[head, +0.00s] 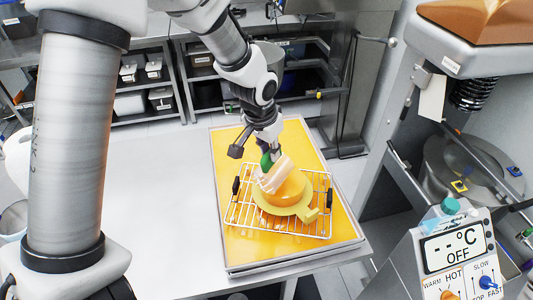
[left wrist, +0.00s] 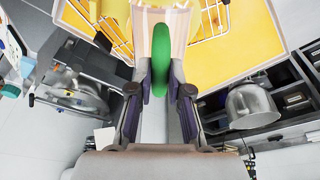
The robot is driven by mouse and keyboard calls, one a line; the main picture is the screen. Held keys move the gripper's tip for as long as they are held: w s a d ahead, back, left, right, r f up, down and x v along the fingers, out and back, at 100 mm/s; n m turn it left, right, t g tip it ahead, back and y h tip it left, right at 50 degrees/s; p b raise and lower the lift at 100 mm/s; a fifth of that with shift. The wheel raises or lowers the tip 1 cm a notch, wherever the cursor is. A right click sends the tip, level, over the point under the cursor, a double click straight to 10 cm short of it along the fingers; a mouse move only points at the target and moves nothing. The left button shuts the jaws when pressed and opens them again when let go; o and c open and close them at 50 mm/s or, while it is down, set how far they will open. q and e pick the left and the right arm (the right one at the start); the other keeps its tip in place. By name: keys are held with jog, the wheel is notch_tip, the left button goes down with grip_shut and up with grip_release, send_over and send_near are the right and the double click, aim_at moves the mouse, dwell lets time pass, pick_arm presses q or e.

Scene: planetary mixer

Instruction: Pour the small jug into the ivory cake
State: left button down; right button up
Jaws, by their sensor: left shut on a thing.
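My left gripper (head: 268,152) is shut on the green handle (left wrist: 162,58) of the small jug (head: 272,177). The jug has a pale, ivory-pink ribbed body and appears tilted over the round cake. In the left wrist view the jug's body (left wrist: 160,20) shows at the top, with the handle between my fingers. The cake (head: 290,187) looks orange-yellow rather than ivory and sits on a yellow round board (head: 309,213) with a tab. The jug covers the cake's left part. I cannot tell whether anything flows from the jug. My right gripper is not in view.
The board stands on a wire rack (head: 240,222) with black handles, on a yellow mat (head: 312,150) in a tray. White table surface (head: 175,200) to the left is clear. A control panel (head: 452,250) and a mixer bowl (head: 470,165) stand at the right.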

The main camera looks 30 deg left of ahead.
pick_arm(q)
jog(key=shift+s+r, duration=0.1)
jog(key=shift+r, duration=0.05)
jog(key=shift+w+r+g, duration=0.15)
jog(key=shift+w+g, duration=0.15)
jog(key=shift+w, duration=0.15)
jog(key=shift+w+d+r+g, duration=0.15)
jog(key=shift+w+r+g, duration=0.05)
jog(key=shift+w+g, duration=0.25)
jog(key=shift+s, duration=0.15)
